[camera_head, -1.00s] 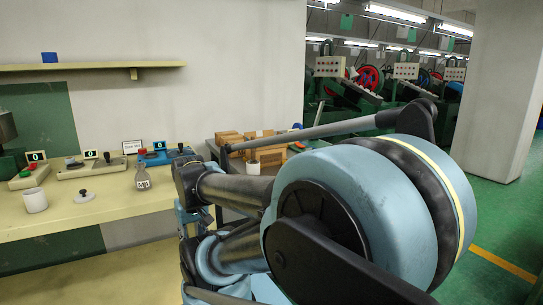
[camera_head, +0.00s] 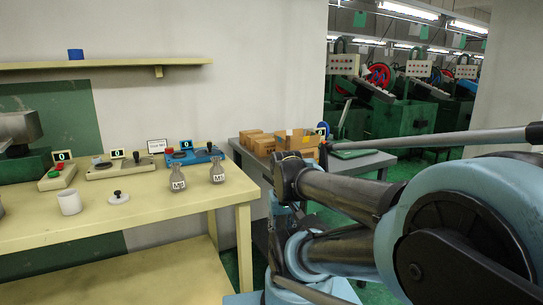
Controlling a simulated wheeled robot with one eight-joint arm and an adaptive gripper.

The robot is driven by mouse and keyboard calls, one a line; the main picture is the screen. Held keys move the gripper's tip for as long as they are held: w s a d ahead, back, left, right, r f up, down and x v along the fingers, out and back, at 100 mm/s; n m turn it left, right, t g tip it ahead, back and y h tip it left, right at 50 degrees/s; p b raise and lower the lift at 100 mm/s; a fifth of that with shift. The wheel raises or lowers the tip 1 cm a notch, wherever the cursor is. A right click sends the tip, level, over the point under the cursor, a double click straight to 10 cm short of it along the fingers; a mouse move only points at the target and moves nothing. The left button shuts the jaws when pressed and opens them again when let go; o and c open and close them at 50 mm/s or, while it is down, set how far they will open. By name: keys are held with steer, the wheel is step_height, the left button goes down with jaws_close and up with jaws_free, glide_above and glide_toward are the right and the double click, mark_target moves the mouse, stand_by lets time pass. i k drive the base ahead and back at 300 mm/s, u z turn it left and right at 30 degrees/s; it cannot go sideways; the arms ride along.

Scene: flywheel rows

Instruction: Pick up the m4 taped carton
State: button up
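Several brown cardboard cartons (camera_head: 262,144) sit together on a grey table (camera_head: 375,160) behind my arm. Their markings are too small to read, so I cannot tell which is the m4 taped carton. A small pale item (camera_head: 289,132) shows at the cartons. My blue and dark arm fills the lower right and hides part of the grey table. My gripper's fingers do not show, and no carton is seen in a grip.
A yellow workbench (camera_head: 120,216) at left bears a white cup (camera_head: 69,202), two labelled grey pouches (camera_head: 217,172), a blue device (camera_head: 190,155) and small displays. A shelf (camera_head: 110,64) holds a blue block (camera_head: 75,54). Green machines (camera_head: 405,115) stand behind, right.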

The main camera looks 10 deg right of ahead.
mark_target(262, 148)
steer(key=u, duration=1.8)
steer(key=k, duration=0.65)
steer(key=z, duration=2.35)
